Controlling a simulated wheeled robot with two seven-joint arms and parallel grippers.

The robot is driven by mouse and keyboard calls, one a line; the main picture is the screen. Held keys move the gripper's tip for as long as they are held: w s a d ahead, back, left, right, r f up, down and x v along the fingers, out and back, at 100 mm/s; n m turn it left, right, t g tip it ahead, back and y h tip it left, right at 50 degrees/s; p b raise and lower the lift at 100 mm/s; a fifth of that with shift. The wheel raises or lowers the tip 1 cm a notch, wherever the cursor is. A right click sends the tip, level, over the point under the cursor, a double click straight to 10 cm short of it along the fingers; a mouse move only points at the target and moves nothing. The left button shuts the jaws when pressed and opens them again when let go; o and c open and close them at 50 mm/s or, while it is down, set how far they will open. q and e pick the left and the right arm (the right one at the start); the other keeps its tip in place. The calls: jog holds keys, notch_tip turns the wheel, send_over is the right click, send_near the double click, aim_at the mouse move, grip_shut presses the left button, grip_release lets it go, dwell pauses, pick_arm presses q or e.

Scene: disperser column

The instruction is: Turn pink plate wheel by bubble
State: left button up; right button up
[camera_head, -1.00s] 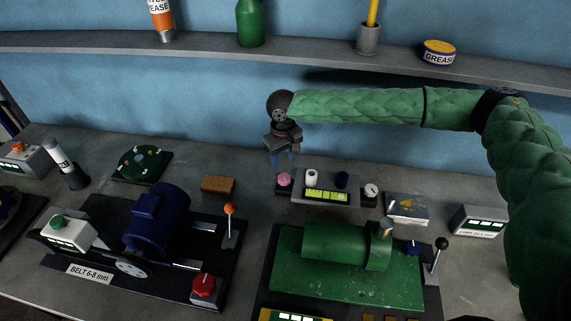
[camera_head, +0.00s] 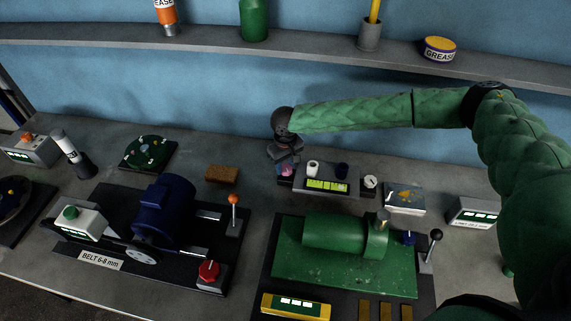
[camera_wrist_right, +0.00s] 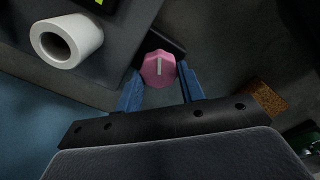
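The pink plate wheel (camera_head: 286,171) is a small ridged knob on a dark base at the left end of a grey plate device (camera_head: 345,170). The right gripper (camera_head: 286,168) is over it and partly hides it. In the right wrist view the wheel (camera_wrist_right: 158,68), with a pale pointer line, sits between the two blue fingertips (camera_wrist_right: 159,80). The fingers are apart, one on each side, with narrow gaps seen. The bubble vial (camera_head: 327,185) is a yellow-green strip with dark marks on the device's front; the bubble is too small to place. My left gripper is out of view.
A white cylinder (camera_head: 313,169), a dark blue knob (camera_head: 341,170) and a white dial (camera_head: 371,182) are close to the wheel. A brown block (camera_head: 222,174) lies to the left. The green machine (camera_head: 345,234) stands in front.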

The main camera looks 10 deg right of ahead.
jog(key=c, duration=0.3)
jog(key=shift+c, duration=0.2)
jog(key=n, duration=0.3)
jog(key=shift+n, duration=0.4)
jog(key=n, duration=0.4)
jog(key=shift+s+a+n, duration=0.1)
jog(key=shift+n, duration=0.2)
jog(key=n+b, duration=0.1)
jog(key=n, duration=0.4)
jog(key=shift+s+r+n+b, duration=0.1)
jog(key=shift+n+b, duration=0.3)
jog(key=shift+n, duration=2)
